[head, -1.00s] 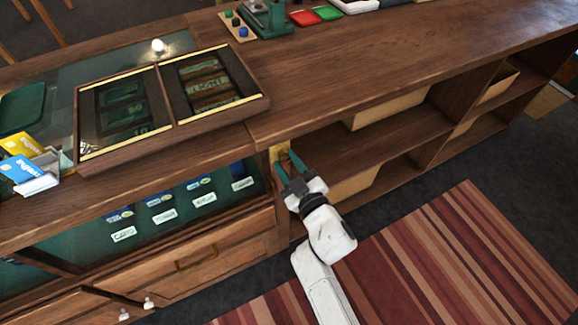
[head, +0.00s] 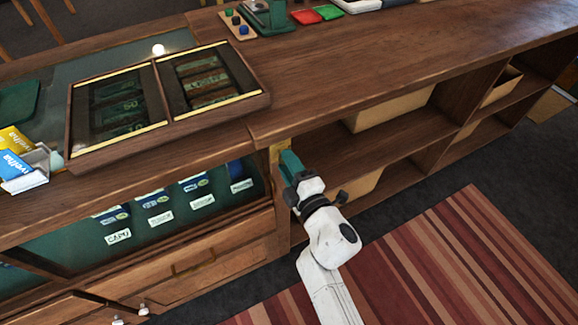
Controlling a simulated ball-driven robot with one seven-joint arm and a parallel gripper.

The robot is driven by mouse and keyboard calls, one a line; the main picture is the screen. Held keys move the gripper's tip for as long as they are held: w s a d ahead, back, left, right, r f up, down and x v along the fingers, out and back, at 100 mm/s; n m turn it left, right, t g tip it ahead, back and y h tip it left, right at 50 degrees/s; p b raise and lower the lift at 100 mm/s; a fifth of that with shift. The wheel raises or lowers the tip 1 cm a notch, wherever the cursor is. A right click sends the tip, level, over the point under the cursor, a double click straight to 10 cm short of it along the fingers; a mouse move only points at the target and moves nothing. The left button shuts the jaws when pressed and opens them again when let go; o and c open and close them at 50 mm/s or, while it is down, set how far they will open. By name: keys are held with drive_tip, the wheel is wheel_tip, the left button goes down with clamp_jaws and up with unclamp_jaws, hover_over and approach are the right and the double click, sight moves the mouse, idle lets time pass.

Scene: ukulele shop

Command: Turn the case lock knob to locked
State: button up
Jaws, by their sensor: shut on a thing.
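The case lock shows as a brass plate (head: 275,155) on the wooden upright at the right end of the glass-fronted case (head: 150,212). My gripper (head: 288,164) is at this plate with its teal fingers pointing into it. The fingers are shut on the lock knob, which they hide. The gripper is rolled so that one finger covers the other in the head view. The knob's angle and any lock marks cannot be seen.
The wooden counter (head: 400,75) overhangs just above my gripper. Open shelves with cardboard boxes (head: 392,108) lie to the right. A tray with two compartments (head: 165,95) sits on top. A drawer (head: 190,265) is below the case. The striped rug (head: 430,265) is clear.

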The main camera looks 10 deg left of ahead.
drive_tip(key=shift+f+n, duration=0.1)
drive_tip(key=shift+n, duration=1.1)
drive_tip(key=shift+b, duration=0.3)
drive_tip(key=o, duration=1)
drive_tip(key=shift+s, duration=0.1)
drive_tip(key=p+v, duration=0.2)
drive_tip(key=v, duration=0.8)
drive_tip(key=shift+s+d, duration=0.25)
